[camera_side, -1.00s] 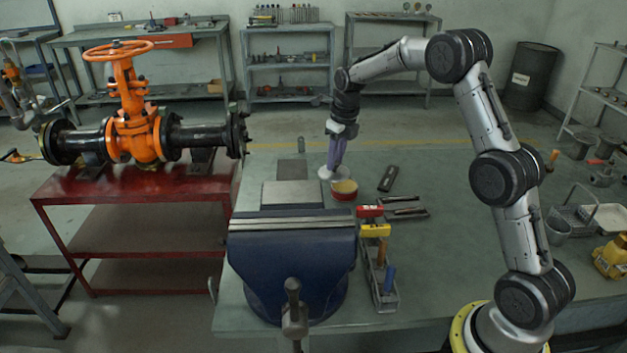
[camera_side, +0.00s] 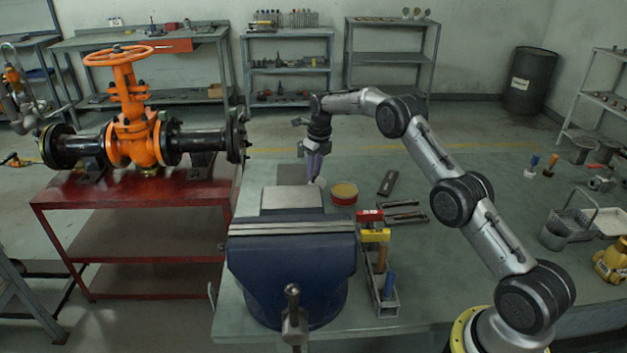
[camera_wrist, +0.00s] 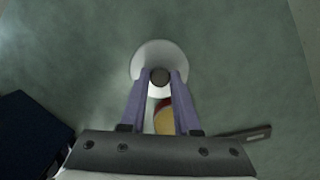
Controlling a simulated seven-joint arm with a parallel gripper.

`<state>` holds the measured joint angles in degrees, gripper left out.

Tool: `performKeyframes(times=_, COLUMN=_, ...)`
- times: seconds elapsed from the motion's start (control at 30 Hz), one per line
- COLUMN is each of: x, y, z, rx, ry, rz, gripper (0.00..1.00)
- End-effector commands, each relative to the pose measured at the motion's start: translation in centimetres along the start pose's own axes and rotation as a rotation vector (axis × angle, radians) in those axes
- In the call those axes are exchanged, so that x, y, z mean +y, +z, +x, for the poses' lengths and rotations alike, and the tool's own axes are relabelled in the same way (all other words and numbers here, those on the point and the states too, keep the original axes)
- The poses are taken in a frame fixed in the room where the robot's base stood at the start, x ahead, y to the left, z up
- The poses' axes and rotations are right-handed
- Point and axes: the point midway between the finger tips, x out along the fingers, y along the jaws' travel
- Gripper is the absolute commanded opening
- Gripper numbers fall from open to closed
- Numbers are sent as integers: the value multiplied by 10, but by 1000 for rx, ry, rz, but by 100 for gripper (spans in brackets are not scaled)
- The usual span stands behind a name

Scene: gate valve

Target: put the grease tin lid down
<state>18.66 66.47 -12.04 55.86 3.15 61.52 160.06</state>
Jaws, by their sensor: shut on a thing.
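The grease tin lid (camera_wrist: 158,49) is a pale round disc with a dark knob in the wrist view. My gripper (camera_wrist: 160,79) is shut on that knob. In the side view my gripper (camera_side: 314,177) points down beside the vise, and only a sliver of the lid (camera_side: 321,183) shows at its fingertips. I cannot tell whether the lid touches the bench. The grease tin (camera_side: 344,194) is red with yellow grease, uncovered, just right of the lid. In the wrist view the tin (camera_wrist: 164,121) shows partly between my fingers.
A blue vise (camera_side: 290,265) stands close in front and left. A dark flat tool (camera_side: 388,183) and another tray-like tool (camera_side: 405,214) lie right of the tin. A hammer rack (camera_side: 383,295) stands beside the vise.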

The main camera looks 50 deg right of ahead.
Motion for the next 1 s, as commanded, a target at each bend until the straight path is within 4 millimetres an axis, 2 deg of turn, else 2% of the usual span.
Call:
performKeyframes(times=0.1, x=0, y=-3, z=19, rx=6, ry=2, rz=0, gripper=0)
performKeyframes(times=0.2, x=0, y=-4, z=30, rx=2, ry=1, rz=0, gripper=0)
performKeyframes(times=0.6, x=0, y=-5, z=35, rx=1, ry=0, rz=0, gripper=0)
performKeyframes(times=0.63, x=0, y=-5, z=34, rx=0, ry=0, rz=0, gripper=36)
performKeyframes(times=0.77, x=0, y=-5, z=34, rx=1, ry=0, rz=0, gripper=59)
performKeyframes(times=1.0, x=0, y=-5, z=34, rx=1, ry=0, rz=0, gripper=60)
